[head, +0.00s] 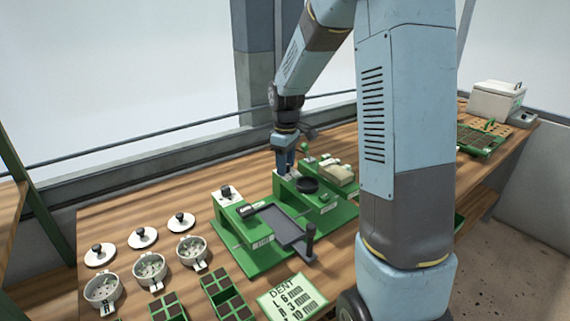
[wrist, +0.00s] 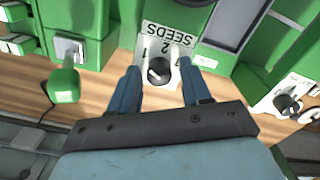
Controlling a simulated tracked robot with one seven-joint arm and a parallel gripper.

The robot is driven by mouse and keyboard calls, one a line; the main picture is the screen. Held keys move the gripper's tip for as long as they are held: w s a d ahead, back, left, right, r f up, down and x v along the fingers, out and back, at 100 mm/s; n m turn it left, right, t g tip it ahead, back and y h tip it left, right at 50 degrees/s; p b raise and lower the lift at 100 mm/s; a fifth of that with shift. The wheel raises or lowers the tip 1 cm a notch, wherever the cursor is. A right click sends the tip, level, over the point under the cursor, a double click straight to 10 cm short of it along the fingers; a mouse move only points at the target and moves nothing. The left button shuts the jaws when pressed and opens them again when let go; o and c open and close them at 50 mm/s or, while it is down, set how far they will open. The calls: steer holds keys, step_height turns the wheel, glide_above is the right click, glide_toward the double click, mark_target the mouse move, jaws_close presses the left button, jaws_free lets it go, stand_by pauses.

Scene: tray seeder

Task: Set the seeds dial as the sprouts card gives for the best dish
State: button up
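The seeds dial is a black knob (wrist: 159,70) on a white plate (wrist: 166,37) marked SEEDS, upside down in the wrist view, with a 1 and a 2 readable. My gripper (wrist: 160,74) is open, with one blue finger on each side of the knob; I cannot tell whether they touch it. In the head view my gripper (head: 285,166) is down at the back of the green seeder (head: 255,262). Three white dishes with specks inside stand at left: the front one (head: 103,291), the middle one (head: 150,271) and the far one (head: 192,250). I cannot make out a sprouts card.
Three white lids (head: 142,237) lie behind the dishes. Another black knob (wrist: 288,103) sits on a white plate. A DENT card (head: 292,297) lists millimetre values. Green cell trays (head: 222,290) stand at the front. A white box (head: 497,100) is at far right. My arm hides part of the bench.

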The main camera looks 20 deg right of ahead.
steer(key=shift+o, duration=0.4)
steer(key=shift+r, duration=0.1)
steer(key=shift+r, duration=0.3)
step_height(320, 180, up, 13)
stand_by(0.4)
steer(key=s+r+m+t, duration=0.2)
steer(key=s+m, duration=0.2)
steer(key=s, duration=1)
steer(key=s+r+m+t, duration=0.1)
steer(key=s+m+t, duration=0.2)
steer(key=s, duration=1.1)
steer(key=shift+r+m+t, duration=0.3)
steer(key=shift+r+m, duration=0.1)
steer(key=shift+m, duration=0.6)
